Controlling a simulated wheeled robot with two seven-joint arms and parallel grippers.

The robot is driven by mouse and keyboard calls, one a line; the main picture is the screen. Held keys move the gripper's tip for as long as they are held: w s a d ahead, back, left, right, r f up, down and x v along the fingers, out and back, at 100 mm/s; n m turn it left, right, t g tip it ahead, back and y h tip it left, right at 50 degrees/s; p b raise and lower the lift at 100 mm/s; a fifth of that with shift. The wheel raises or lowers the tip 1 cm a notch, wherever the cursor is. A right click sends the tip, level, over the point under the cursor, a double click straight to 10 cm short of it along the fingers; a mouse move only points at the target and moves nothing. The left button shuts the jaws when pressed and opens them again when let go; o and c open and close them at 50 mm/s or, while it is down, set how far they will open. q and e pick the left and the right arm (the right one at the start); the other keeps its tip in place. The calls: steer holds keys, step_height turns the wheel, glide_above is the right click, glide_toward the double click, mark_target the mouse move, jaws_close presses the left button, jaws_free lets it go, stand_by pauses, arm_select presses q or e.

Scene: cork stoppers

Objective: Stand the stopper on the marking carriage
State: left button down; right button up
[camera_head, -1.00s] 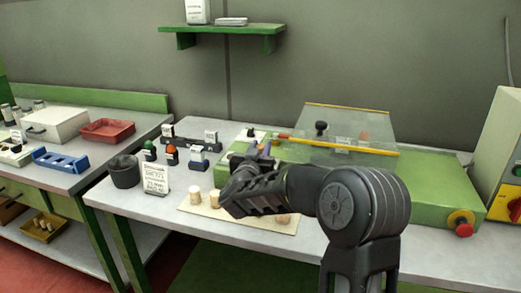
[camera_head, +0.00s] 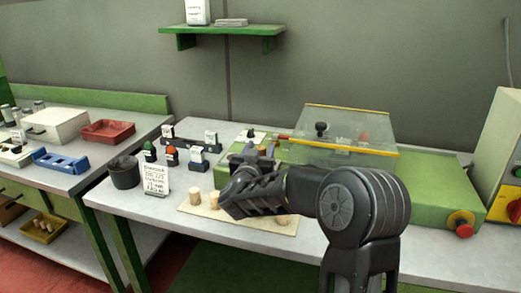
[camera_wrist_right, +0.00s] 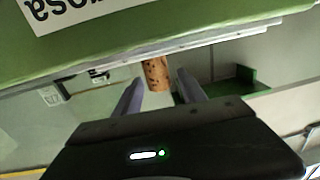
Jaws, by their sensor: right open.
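A speckled brown cork stopper (camera_wrist_right: 155,74) shows in the right wrist view, between the two fingers of my right gripper (camera_wrist_right: 160,92). Its end meets a pale grey metal strip along the green machine, which seems to be the marking carriage (camera_wrist_right: 215,43). This view is upside down; the stopper looks about upright, slightly tilted. The fingers are open, with a gap at each side of the stopper. In the head view my right gripper (camera_head: 261,153) is at the left end of the green marking machine (camera_head: 430,190); my wrist hides much of the carriage there. My left gripper is out of view.
Several pale corks (camera_head: 195,197) are on a board (camera_head: 250,226) at the table's front. A dark cup (camera_head: 124,172), a written card (camera_head: 156,179) and small labelled holders (camera_head: 197,159) stand to the left. A clear cover (camera_head: 350,127) sits over the machine.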

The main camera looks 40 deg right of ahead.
steer(key=v, duration=1.2)
steer(key=shift+b, duration=0.35)
